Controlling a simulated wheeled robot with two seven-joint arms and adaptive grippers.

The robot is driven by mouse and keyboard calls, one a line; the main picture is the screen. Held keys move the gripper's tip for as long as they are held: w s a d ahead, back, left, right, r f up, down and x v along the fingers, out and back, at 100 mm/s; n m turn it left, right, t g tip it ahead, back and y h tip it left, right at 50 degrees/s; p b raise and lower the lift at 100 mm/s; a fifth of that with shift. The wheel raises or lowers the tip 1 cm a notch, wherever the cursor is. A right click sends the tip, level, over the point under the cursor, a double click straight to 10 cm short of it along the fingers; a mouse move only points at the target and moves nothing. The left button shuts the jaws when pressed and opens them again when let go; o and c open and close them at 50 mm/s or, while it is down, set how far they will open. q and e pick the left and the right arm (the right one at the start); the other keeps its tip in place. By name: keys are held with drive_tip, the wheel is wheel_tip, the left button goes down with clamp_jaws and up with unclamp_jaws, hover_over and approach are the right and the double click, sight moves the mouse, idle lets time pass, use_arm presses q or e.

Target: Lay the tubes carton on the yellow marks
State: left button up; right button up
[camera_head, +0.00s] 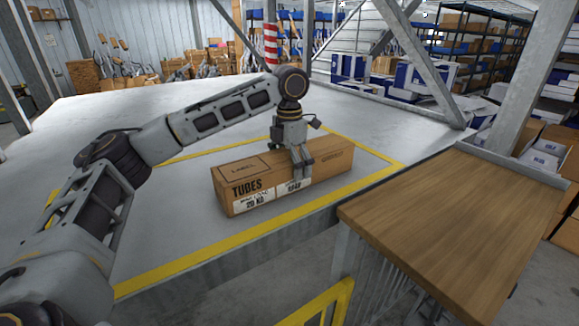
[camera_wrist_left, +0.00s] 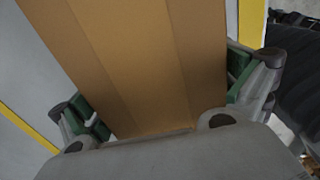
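The tubes carton (camera_head: 262,180) is a long brown box with "TUBES" and white labels on its near side. It lies flat within the outline of yellow marks (camera_head: 215,246) on the pale grey platform, back from the front line. I cannot tell whether its underside touches the surface. My left gripper (camera_head: 301,165) reaches down over the carton right of its middle. In the left wrist view the green pads of the left gripper (camera_wrist_left: 165,100) press against both sides of the carton (camera_wrist_left: 150,60). My right gripper is not in view.
A wooden-topped bench (camera_head: 460,215) stands at the right, close to the platform's front edge. Grey steel posts and braces (camera_head: 425,65) rise around the platform. A yellow rail (camera_head: 320,305) is at the bottom. The platform's back left (camera_head: 130,120) is clear.

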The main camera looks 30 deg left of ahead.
use_arm(q)
drive_tip(key=shift+r, duration=0.1)
wheel_tip(320, 180, up, 5)
drive_tip(key=shift+r+b, duration=0.1)
drive_tip(key=shift+b, duration=0.35)
drive_tip(key=shift+r+p, duration=0.4)
drive_tip(key=shift+r, duration=3)
